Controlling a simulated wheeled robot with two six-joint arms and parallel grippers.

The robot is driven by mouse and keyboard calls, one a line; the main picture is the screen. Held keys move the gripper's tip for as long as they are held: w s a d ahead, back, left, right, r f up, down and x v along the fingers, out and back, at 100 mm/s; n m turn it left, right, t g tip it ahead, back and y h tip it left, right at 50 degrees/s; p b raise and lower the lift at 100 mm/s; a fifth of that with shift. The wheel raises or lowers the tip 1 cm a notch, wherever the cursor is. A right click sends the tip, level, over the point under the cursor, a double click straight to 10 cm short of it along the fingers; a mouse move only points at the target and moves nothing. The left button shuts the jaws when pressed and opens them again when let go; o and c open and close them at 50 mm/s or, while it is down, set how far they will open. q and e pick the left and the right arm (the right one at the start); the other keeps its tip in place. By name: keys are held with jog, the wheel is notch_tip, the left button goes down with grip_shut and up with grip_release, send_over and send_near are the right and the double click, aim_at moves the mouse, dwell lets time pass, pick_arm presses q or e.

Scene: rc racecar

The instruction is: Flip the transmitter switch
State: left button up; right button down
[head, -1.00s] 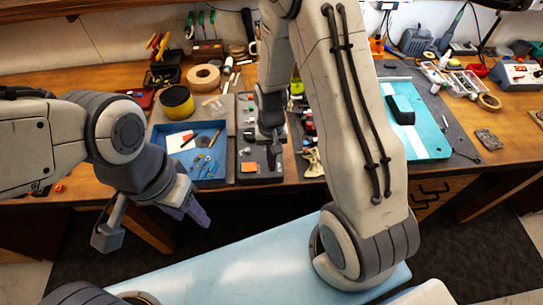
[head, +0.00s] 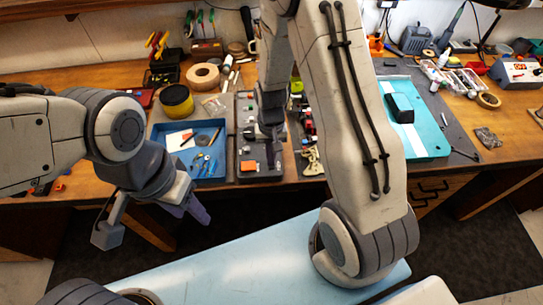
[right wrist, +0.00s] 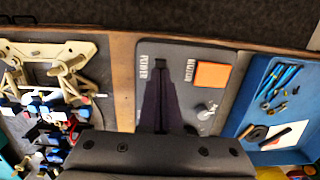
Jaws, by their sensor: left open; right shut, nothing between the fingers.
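The transmitter is a dark grey panel, seen in the head view (head: 244,130) and from above in the right wrist view (right wrist: 180,52). It carries the labels POWER and MOTOR, an orange square (right wrist: 213,75) and a small silver toggle (right wrist: 207,112) on the MOTOR side. My right gripper (right wrist: 161,66) is shut and empty, its fingertips over the panel close to the POWER label; it also shows in the head view (head: 270,152). Any switch under the POWER label is hidden by the fingers. I cannot tell whether they touch the panel. My left gripper (head: 152,224) is open and empty, in front of the bench.
A blue tray (head: 221,160) with tools lies left of the panel. Car parts (right wrist: 60,85) lie on its other side, close by. A cyan board (head: 430,135) is further right. The wooden bench's front edge (head: 215,185) runs just before the panel.

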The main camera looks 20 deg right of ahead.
jog(key=shift+s+a+f+g, duration=0.15)
jog(key=shift+s+f, duration=0.15)
jog(key=shift+s, duration=0.15)
jog(key=shift+s+a+f+g, duration=0.15)
jog(key=shift+s+f, duration=0.1)
jog(key=shift+s, duration=0.2)
jog(key=shift+r, duration=0.1)
jog(key=shift+w+r+p, duration=0.1)
jog(key=shift+r+p, duration=0.2)
jog(key=shift+p, duration=0.05)
jog(key=r+p, duration=0.1)
jog(key=w+r+p, duration=0.1)
jog(key=r, duration=0.1)
jog(key=r+p, duration=0.1)
jog(key=p, duration=0.1)
jog(key=shift+w+d+r, duration=0.25)
jog(key=shift+r, duration=0.1)
jog(key=shift+w+r+b, duration=0.3)
jog(key=shift+r+b, duration=0.05)
jog(key=shift+b, duration=0.3)
notch_tip(320, 180, up, 9)
jog(key=b, duration=0.1)
jog(key=shift+w+d, duration=0.15)
jog(key=shift+w, duration=0.2)
jog(key=shift+f, duration=0.1)
